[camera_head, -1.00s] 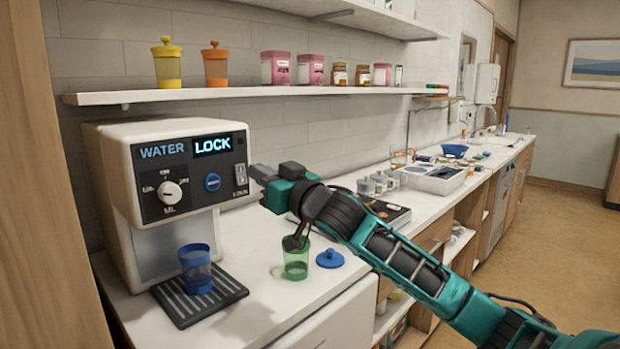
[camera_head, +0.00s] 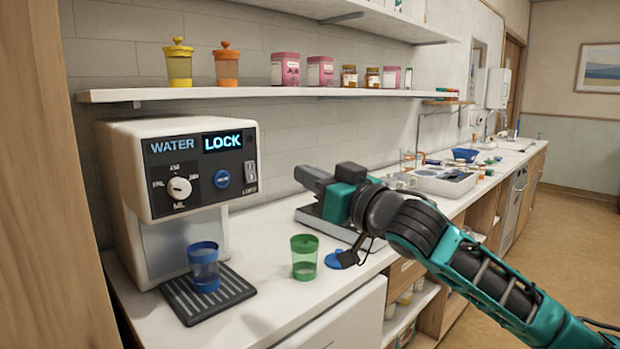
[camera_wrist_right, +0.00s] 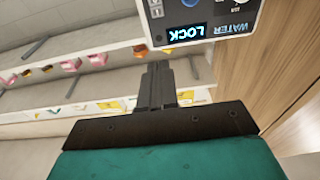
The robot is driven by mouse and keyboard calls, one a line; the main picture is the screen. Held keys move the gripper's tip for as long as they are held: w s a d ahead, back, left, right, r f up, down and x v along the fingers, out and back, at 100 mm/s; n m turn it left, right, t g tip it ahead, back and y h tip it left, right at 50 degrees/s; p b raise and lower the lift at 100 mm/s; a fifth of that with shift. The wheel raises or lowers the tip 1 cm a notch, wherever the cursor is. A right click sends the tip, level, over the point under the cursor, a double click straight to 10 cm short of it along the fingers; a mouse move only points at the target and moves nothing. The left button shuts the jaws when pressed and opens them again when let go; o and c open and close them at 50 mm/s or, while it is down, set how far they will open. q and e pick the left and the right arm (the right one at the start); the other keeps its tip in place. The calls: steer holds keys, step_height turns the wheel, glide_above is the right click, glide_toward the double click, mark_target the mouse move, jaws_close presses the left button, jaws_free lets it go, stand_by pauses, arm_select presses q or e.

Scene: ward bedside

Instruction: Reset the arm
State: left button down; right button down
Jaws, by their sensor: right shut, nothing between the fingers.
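My right gripper (camera_head: 312,179) is shut and empty. It hangs above the counter, to the right of the water dispenser (camera_head: 130,165) and apart from it. The right wrist view shows its closed fingers (camera_wrist_right: 157,85) with the dispenser's panel (camera_wrist_right: 205,20) beyond, upside down. The dispenser's display reads WATER LOCK. A blue cup (camera_head: 204,268) stands on the dispenser's drip tray (camera_head: 238,284). A green cup (camera_head: 304,258) stands on the counter below my gripper. A blue lid (camera_head: 334,260) lies beside it, partly behind my arm. My left gripper is not in view.
A shelf (camera_head: 270,93) above the counter (camera_head: 262,238) holds yellow and orange lidded cups, pink tins and jars. A flat dark-topped device (camera_head: 330,222) sits behind my arm. A white tray (camera_head: 445,184) stands farther right. The floor at right is clear.

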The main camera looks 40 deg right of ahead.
stand_by(0.4)
steer(key=s+a+f+g, duration=0.2)
steer(key=f+g, duration=0.1)
steer(key=f, duration=1.2)
steer(key=s+a+f+g, duration=0.1)
steer(key=a+f+g, duration=0.1)
steer(key=f, duration=1.3)
steer(key=s+a+f+g, duration=0.2)
steer(key=s+a+f, duration=0.5)
steer(key=f, duration=0.2)
steer(key=s+a+f+n+g, duration=0.1)
steer(key=s+a+f+g, duration=0.1)
steer(key=s+a+f, duration=0.4)
step_height(320, 180, down, 3)
steer(key=shift+s+a+n, duration=0.3)
steer(key=shift+s+a, duration=0.1)
steer(key=shift+a, duration=0.35)
